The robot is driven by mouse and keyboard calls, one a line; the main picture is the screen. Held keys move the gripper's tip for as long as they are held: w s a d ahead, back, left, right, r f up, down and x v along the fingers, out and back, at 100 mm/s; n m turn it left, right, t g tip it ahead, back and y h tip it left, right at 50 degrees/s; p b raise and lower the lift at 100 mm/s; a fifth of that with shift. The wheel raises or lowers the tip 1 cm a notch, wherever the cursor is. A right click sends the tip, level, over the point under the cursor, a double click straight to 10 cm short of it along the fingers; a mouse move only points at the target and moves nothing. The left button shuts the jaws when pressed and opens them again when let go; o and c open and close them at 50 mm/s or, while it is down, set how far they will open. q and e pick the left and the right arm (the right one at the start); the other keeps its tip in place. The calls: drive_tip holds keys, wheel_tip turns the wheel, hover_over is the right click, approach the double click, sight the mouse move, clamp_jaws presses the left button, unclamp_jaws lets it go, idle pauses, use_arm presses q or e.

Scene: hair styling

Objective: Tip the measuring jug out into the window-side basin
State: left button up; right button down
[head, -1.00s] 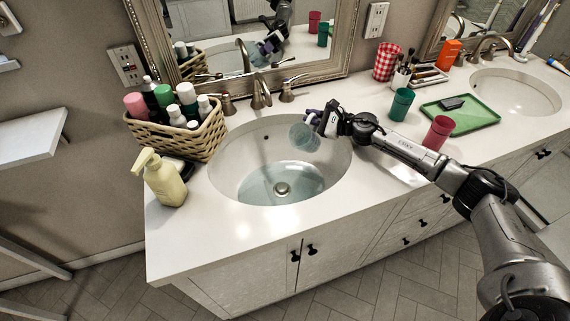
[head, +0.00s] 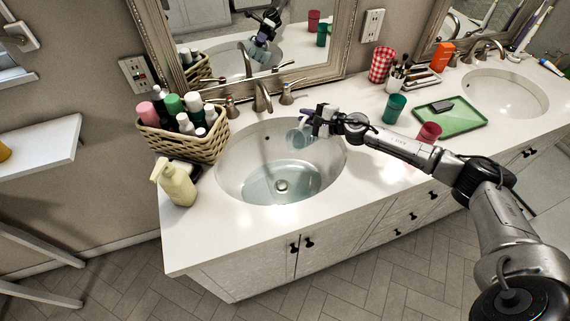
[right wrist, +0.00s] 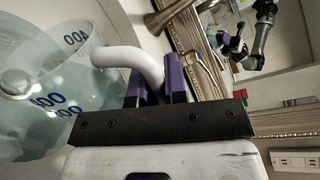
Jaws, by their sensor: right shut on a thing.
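The clear measuring jug (head: 299,137) with blue markings is held over the right back part of the left basin (head: 222,165). It also shows in the right wrist view (right wrist: 35,100), where its white handle (right wrist: 128,60) runs between purple finger pads. My right gripper (head: 316,122) is shut on that handle, beside the jug. The jug looks tilted; how much is left in it I cannot tell. Shallow bluish water (head: 258,186) lies in the basin around the drain. My left gripper is not in view.
Behind the basin stand a faucet (head: 262,97) and a mirror. A wicker basket (head: 185,140) of bottles and a yellow soap pump (head: 176,185) stand left. Right of my gripper are a green cup (head: 394,108), a red cup (head: 429,132) and a green tray (head: 465,122).

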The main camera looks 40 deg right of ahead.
drive_tip(key=shift+a+r+n+p, duration=0.4)
drive_tip(key=shift+r+n+p, duration=0.1)
drive_tip(key=shift+r+p, duration=0.3)
drive_tip(key=shift+s+a+r+n+h+p, duration=0.15)
drive_tip(key=shift+a+r+n+h+p, duration=0.2)
drive_tip(key=shift+p, duration=0.55)
drive_tip(key=a+p, duration=0.1)
drive_tip(key=a+n+p, duration=0.1)
drive_tip(key=p, duration=0.1)
drive_tip(key=a+r+p, duration=0.1)
drive_tip(key=p, duration=0.1)
drive_tip(key=shift+s+r+n, duration=0.1)
drive_tip(key=shift+s+n, duration=0.15)
drive_tip(key=shift+s, duration=0.1)
drive_tip(key=shift+a+n+h, duration=0.2)
drive_tip(key=shift+n+h, duration=0.05)
drive_tip(key=shift+n, duration=0.05)
drive_tip(key=s+a+r+n+h, duration=0.1)
drive_tip(key=s+a+n, duration=0.1)
drive_tip(key=a+n, duration=0.4)
drive_tip(key=shift+a+r+t+h, duration=0.4)
drive_tip(key=shift+a, duration=0.15)
idle(0.4)
